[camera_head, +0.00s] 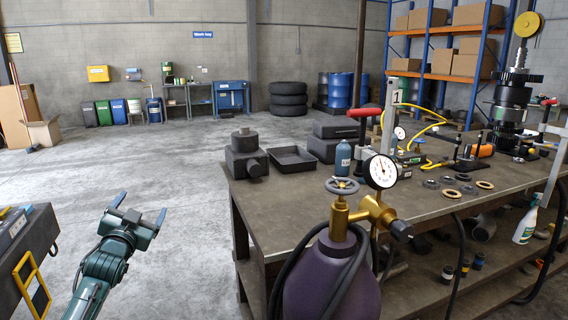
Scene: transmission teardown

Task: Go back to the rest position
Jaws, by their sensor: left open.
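My left gripper (140,212) is open and empty. It is held out over the bare floor at the lower left, with its two fingers spread apart and pointing away from me. It touches nothing and is well clear of the workbench (240,207) on the right. My right gripper is not in view.
A purple gas cylinder (330,280) with a brass valve and gauge (381,171) stands close at the front centre. A black tray (292,160) and several rings lie on the workbench. A dark bench (35,240) is at the left edge. The concrete floor (150,165) ahead is free.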

